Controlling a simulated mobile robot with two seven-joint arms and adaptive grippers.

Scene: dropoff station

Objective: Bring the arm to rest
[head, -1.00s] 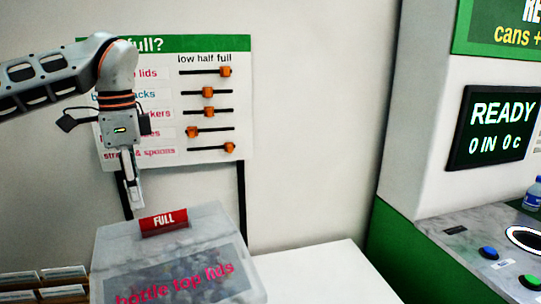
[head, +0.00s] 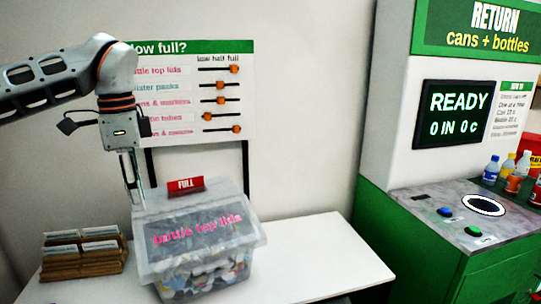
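My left gripper (head: 134,196) hangs pointing down at the left end of the lidded clear bin labelled "bottle top lids" (head: 207,268), just behind or over its lid edge. Its two fingers look close together, but I cannot tell if they are fully shut. No object shows between them. A red "FULL" tag (head: 186,185) stands upright on the back of the bin's lid. My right gripper is not in view.
The bin stands on a white table (head: 325,250), clear to its right. A card holder (head: 83,262) stands at left. A "How full?" slider board (head: 190,48) is behind. A green return machine (head: 420,230) with bottles and cans stands right.

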